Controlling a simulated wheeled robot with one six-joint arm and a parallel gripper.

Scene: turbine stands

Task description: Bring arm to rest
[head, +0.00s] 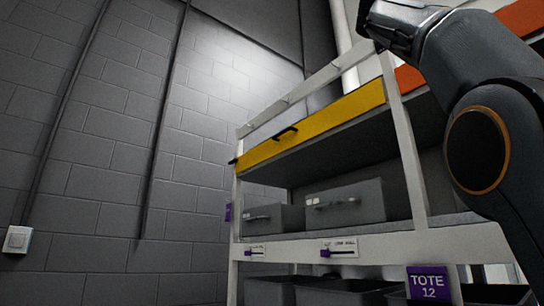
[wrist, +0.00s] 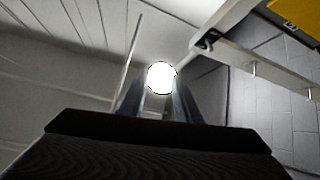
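My arm shows at the upper right of the head view, raised in front of the shelf rack, and its far end runs up to the top edge of that picture. In the wrist view my gripper (wrist: 159,100) points up toward the ceiling. Its two fingers stand apart, with a bright round lamp (wrist: 161,77) seen beyond the gap. Nothing shows between the fingers. My gripper's tips cannot be made out in the head view.
A pale shelf rack (head: 330,249) stands at the right, with a yellow front panel (head: 320,124), grey drawers (head: 346,204) and dark totes below. A purple TOTE 12 label (head: 428,284) hangs low. A grey block wall (head: 110,180) fills the left. The wrist view shows a rack edge at upper right.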

